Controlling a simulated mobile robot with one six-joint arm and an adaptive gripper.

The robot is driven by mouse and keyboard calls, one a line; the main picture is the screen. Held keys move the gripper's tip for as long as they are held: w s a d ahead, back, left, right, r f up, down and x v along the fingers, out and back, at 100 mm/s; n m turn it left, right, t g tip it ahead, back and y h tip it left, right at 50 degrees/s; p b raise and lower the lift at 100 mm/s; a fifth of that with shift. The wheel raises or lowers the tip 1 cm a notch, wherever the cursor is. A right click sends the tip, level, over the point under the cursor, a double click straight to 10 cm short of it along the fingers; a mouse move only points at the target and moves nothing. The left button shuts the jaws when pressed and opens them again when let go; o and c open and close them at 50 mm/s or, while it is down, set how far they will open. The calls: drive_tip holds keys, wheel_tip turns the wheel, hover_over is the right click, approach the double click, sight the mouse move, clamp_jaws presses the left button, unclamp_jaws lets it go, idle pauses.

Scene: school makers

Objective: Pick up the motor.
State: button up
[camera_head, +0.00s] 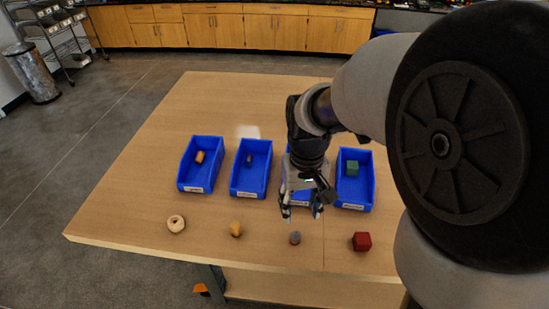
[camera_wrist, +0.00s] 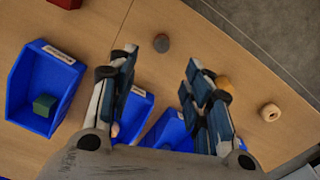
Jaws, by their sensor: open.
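A small grey, roundish piece, which looks like the motor (camera_head: 295,238), stands on the wooden table near its front edge. In the wrist view the motor (camera_wrist: 161,43) is just beyond the fingertips, roughly between their lines. My gripper (camera_head: 301,211) is open and empty, pointing down above the table, a little behind the motor and apart from it. In the wrist view both fingers of my gripper (camera_wrist: 161,60) are spread wide. A small dark piece (camera_head: 249,158) lies in the second blue bin from the left, too small to identify.
A round ring (camera_head: 176,223), a yellow-orange piece (camera_head: 236,229) and a red cube (camera_head: 362,241) line the table's (camera_head: 130,215) front. Several blue bins stand behind; the left one (camera_head: 185,183) holds an orange piece, the right one (camera_head: 367,190) a green cube. My gripper partly hides one bin.

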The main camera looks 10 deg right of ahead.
sight(296, 232)
wheel_tip(296, 232, down, 8)
drive_tip(key=shift+w+r+b, duration=0.1)
drive_tip(key=shift+w+b, duration=0.05)
drive_tip(key=shift+b, duration=1.05)
drive_tip(key=f+b, duration=0.2)
drive_tip(key=f, duration=0.3)
drive_tip(key=shift+a+f+b, duration=0.2)
drive_tip(key=shift+b, duration=0.1)
drive_tip(key=shift+r, duration=0.1)
clamp_jaws()
